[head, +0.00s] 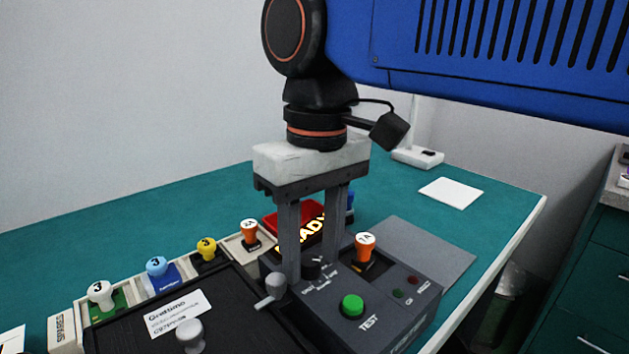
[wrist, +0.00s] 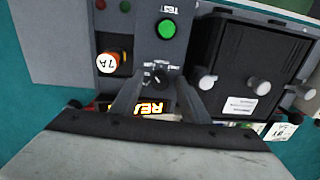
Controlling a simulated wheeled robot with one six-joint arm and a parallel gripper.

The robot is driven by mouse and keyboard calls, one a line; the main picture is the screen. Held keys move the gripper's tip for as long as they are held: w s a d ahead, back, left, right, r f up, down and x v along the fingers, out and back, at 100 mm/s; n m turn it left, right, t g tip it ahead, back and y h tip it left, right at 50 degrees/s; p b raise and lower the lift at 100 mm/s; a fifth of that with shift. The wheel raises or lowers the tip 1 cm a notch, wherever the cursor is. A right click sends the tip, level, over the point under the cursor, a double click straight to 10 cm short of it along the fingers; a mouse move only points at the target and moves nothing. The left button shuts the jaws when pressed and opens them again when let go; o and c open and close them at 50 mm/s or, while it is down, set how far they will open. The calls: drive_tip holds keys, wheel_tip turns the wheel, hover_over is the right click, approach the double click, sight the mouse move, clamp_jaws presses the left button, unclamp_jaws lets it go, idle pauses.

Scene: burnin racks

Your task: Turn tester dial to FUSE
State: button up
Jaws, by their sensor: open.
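The tester (head: 385,312) is a dark grey box on the green bench, with a round green TEST button (head: 352,306). Its small black dial (head: 312,268) sits on the top face, with small printed labels too small to read around it. It also shows in the wrist view (wrist: 160,74). My gripper (head: 312,272) points straight down, open, with one finger on each side of the dial. In the wrist view the gripper (wrist: 163,86) also straddles the dial, with gaps visible. I cannot tell which label the dial points to. A lit display (head: 305,235) is partly hidden behind the fingers.
An orange-capped plug marked 7A (head: 365,246) stands on the tester's right. A black lidded box (head: 225,318) with grey knobs sits close on the left. A row of coloured capped plugs, including a blue one (head: 157,267), lies behind it. The bench's right side is mostly clear.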

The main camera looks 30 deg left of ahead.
sight(317, 257)
wheel_tip(317, 257, up, 17)
drive_tip(key=shift+w+r, duration=0.15)
drive_tip(key=shift+w, duration=0.25)
drive_tip(key=shift+d, duration=0.1)
idle(0.5)
drive_tip(key=w+d+f+m+t, duration=0.1)
drive_tip(key=w+d+f+m, duration=0.1)
drive_tip(key=w+d+f, duration=0.5)
drive_tip(key=w+d+f+m+y, duration=0.1)
drive_tip(key=w+d+f+m, duration=0.2)
drive_tip(key=d, duration=0.7)
drive_tip(key=w+d+f+m+t, duration=0.1)
drive_tip(key=w+d+f+m, duration=0.1)
drive_tip(key=w+d+f, duration=0.5)
drive_tip(key=s+d+f+m+t, duration=0.1)
drive_tip(key=s+d+f+m, duration=0.2)
drive_tip(key=d+f, duration=0.7)
drive_tip(key=s+d+f+m+t+h, duration=0.1)
drive_tip(key=s+d+f+m, duration=0.3)
drive_tip(key=d+f, duration=0.7)
drive_tip(key=s+d+t, duration=0.1)
drive_tip(key=d, duration=0.4)
drive_tip(key=shift+s+f+m, duration=0.15)
drive_tip(key=shift+f+m, duration=0.1)
drive_tip(key=shift+m, duration=0.05)
drive_tip(key=shift+a, duration=0.15)
